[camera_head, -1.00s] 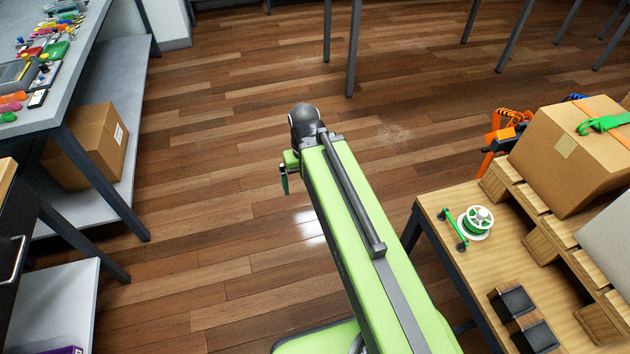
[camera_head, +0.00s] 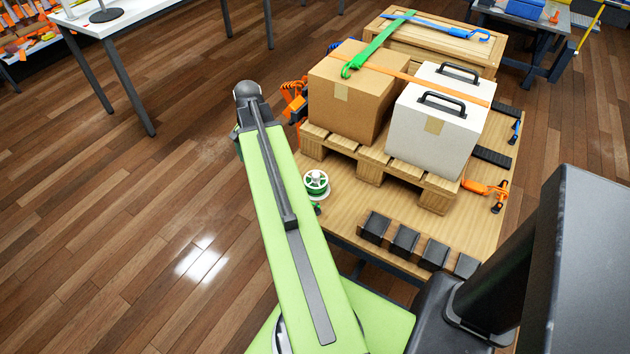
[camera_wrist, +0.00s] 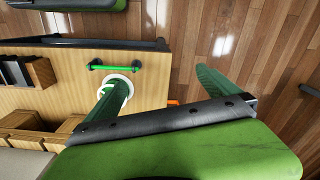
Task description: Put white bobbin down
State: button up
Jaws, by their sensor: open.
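The white bobbin (camera_head: 316,182), wound with green strap, sits on the wooden tabletop (camera_head: 345,225) near its left edge, just right of my arm. In the wrist view the white bobbin (camera_wrist: 130,88) shows as a white ring partly hidden behind one green finger. My gripper (camera_wrist: 162,82) is open, its two fingers spread wide, with nothing seen between them but table edge and floor. In the head view my gripper (camera_head: 238,142) is mostly hidden behind the arm's end, off the table's left side.
A green bar (camera_wrist: 115,67) with dark ends lies beside the bobbin. A pallet (camera_head: 375,165) carries a cardboard box (camera_head: 350,100) and a white case (camera_head: 430,135). Several dark blocks (camera_head: 404,242) line the table's front. Open floor (camera_head: 130,220) lies to the left.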

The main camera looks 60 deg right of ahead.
aim_at(316, 174)
jog(key=s+d+r+m+p, duration=0.1)
jog(key=s+d+r+m, duration=0.15)
jog(key=s+d, duration=1)
jog(key=shift+m, duration=0.35)
jog(key=f+b, duration=0.8)
jog(key=f, duration=0.1)
jog(key=a+f+b, duration=0.1)
jog(key=f+b, duration=0.3)
jog(key=shift+s+f, duration=0.15)
jog(key=shift+s, duration=0.05)
jog(key=f+b, duration=0.1)
jog(key=b, duration=0.1)
jog(key=f+b, duration=0.1)
jog(key=f, duration=0.1)
jog(key=f+b, duration=0.2)
jog(key=shift+s+d+f+b, duration=0.1)
jog(key=shift+s+d+b, duration=0.2)
jog(key=shift+b, duration=0.05)
jog(key=shift+r, duration=0.2)
jog(key=c, duration=1.6)
jog(key=shift+r+p, duration=0.55)
jog(key=shift+p, duration=0.15)
notch_tip(316, 174, up, 4)
jog(key=p, duration=0.4)
jog(key=s+r+p, duration=0.6)
jog(key=s, duration=0.5)
jog(key=r+p, duration=1.4)
jog(key=shift+s+d+r+p, duration=0.3)
jog(key=shift+d+r+p, duration=0.1)
